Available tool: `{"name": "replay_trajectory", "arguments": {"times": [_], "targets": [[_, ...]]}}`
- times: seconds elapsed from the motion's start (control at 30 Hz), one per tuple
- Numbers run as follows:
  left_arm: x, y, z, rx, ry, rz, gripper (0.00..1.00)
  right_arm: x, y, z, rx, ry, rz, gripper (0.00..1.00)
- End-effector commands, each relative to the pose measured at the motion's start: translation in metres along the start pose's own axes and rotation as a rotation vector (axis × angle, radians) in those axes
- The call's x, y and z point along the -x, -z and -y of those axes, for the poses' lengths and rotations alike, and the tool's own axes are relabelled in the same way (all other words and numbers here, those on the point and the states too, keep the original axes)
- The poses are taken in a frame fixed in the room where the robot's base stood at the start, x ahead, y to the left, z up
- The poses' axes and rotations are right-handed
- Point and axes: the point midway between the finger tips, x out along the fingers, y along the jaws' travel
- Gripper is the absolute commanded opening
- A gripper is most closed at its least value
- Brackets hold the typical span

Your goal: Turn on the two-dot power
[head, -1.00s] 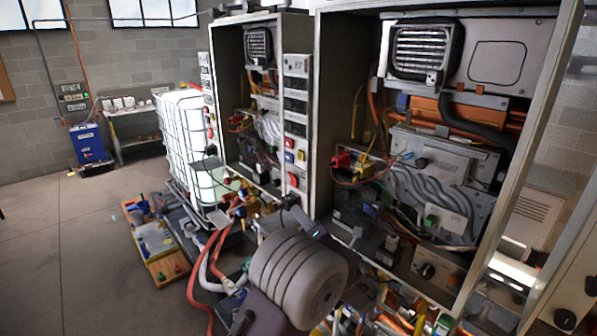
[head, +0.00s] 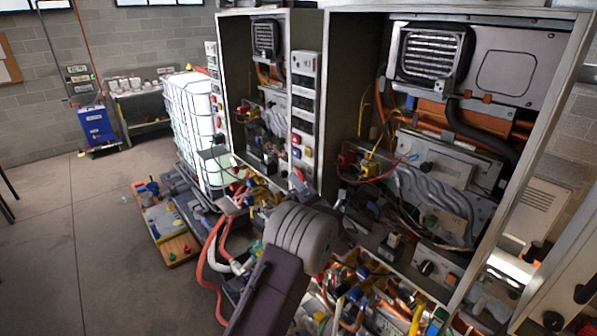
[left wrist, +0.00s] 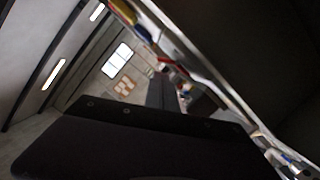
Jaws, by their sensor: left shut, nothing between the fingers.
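Two open heater cabinets stand side by side, the near one (head: 322,120) at right and the farther one (head: 222,100) left of it. A strip of switches and sockets (head: 304,100) runs down the farther cabinet's right edge, with small red and blue buttons (head: 296,146) low on it. I cannot make out a two-dot mark on any power control. My left arm reaches up from the bottom, and my left gripper (head: 301,184), partly hidden by its wrist, is shut and empty close to that strip's lower end. The left wrist view shows dark gripper parts (left wrist: 160,95). My right gripper is not in view.
A blue unit (head: 97,126) stands by the wall. The left floor is clear.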

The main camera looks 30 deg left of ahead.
Motion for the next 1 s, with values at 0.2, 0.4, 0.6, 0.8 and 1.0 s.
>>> {"name": "replay_trajectory", "arguments": {"times": [0.2, 0.4, 0.6, 0.8, 1.0], "targets": [[-0.003, -0.011, 0.000, 0.000, 0.000, -0.001, 0.00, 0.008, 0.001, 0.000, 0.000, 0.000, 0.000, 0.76], [-0.002, -0.011, 0.001, 0.000, 0.000, -0.001, 0.00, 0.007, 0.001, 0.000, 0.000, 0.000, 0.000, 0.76], [-0.003, -0.013, -0.001, -0.015, 0.004, -0.001, 0.00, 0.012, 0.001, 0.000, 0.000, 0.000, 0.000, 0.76], [-0.005, -0.022, -0.005, -0.090, 0.024, 0.000, 0.00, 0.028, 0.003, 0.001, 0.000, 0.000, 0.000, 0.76], [-0.004, -0.019, -0.001, -0.085, 0.022, -0.001, 0.00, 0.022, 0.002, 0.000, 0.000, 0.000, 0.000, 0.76]]}}
